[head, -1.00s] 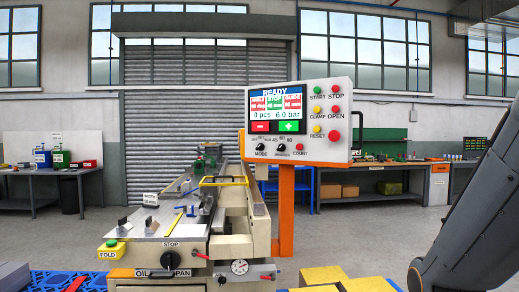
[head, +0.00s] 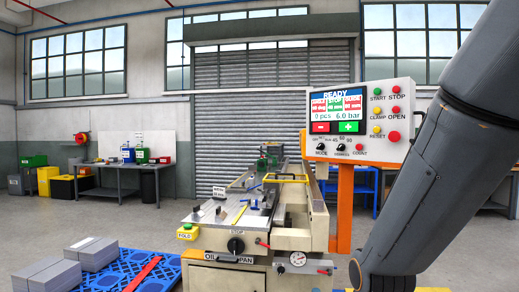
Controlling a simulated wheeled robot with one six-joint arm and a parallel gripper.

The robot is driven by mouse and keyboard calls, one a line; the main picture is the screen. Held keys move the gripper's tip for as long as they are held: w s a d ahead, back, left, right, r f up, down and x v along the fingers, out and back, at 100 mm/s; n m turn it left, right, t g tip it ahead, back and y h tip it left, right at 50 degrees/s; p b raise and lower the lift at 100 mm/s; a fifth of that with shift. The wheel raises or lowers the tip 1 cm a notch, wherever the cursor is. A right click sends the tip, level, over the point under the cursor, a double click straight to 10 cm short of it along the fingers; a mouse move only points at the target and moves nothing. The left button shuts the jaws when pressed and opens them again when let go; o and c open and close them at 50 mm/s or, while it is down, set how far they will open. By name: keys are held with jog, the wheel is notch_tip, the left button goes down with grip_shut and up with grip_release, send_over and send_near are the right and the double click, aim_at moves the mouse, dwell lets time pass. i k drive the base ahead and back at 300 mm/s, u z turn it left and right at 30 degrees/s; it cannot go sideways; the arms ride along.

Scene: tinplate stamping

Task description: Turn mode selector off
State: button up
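The control panel (head: 376,108) is a light grey box on an orange post, right of centre in the head view. The mode selector (head: 321,146) is a small black knob at its lower left, labelled MODE, with small position labels above it. Its exact pointer direction is too small to tell. A second black knob (head: 342,147) sits just right of it. The screen (head: 337,111) reads READY. My arm crosses the right side, in front of the area right of the panel. My gripper is not in view, and nothing of mine touches the panel.
A blue pallet (head: 175,268) with grey blocks (head: 91,252) lies at lower left. Open floor (head: 110,220) extends behind it. A workbench (head: 140,167) stands at the back left.

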aim_at(321, 146)
jog(key=u, duration=1.5)
jog(key=i, duration=3.35)
jog(key=z, duration=3.25)
